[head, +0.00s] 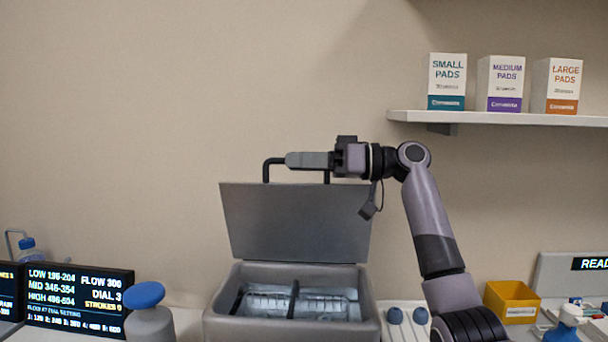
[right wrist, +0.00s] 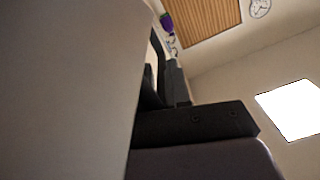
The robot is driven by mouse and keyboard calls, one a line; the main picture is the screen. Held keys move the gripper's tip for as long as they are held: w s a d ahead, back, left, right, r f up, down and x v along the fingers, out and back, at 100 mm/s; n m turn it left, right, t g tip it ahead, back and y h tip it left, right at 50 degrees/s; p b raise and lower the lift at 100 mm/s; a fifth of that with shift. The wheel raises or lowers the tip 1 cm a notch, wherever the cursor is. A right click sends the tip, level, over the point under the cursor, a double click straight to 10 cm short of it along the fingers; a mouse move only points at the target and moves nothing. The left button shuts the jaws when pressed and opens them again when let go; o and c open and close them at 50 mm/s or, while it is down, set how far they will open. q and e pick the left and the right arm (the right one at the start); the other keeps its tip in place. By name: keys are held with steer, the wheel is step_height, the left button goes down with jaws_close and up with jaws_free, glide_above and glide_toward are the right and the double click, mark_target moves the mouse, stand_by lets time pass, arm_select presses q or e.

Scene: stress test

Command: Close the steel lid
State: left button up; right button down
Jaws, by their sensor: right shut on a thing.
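The steel lid (head: 296,222) stands raised, nearly upright, at the back of a grey box (head: 290,335) in the head view. A black bar handle (head: 266,172) rises from its top edge. My right gripper (head: 308,160) is shut on the handle, coming in from the right above the lid. Inside the open box, a clear or metallic insert and a dark divider (head: 294,298) show. In the right wrist view, a large grey surface, likely the lid, fills the left side, with the dark gripper beside it. My left gripper is not in view.
A blue-topped container (head: 145,296) and black display screens (head: 78,298) stand left of the box. Blue-knobbed items (head: 394,316) and a yellow bin (head: 512,301) are to the right. A wall shelf (head: 500,118) with three pad boxes is at upper right.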

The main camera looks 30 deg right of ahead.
steer(key=s+a+f+n+b, duration=0.3)
steer(key=s+a+n+b, duration=0.1)
steer(key=s+a+b, duration=0.1)
steer(key=shift+s+f+b, duration=0.35)
steer(key=shift+s+b, duration=0.45)
steer(key=shift+b, duration=0.3)
steer(key=c, duration=1.2)
jaws_free()
steer(key=shift+n, duration=0.3)
steer(key=shift+o, duration=0.2)
steer(key=v, duration=0.7)
steer(key=shift+b, duration=0.35)
steer(key=shift+s, duration=0.1)
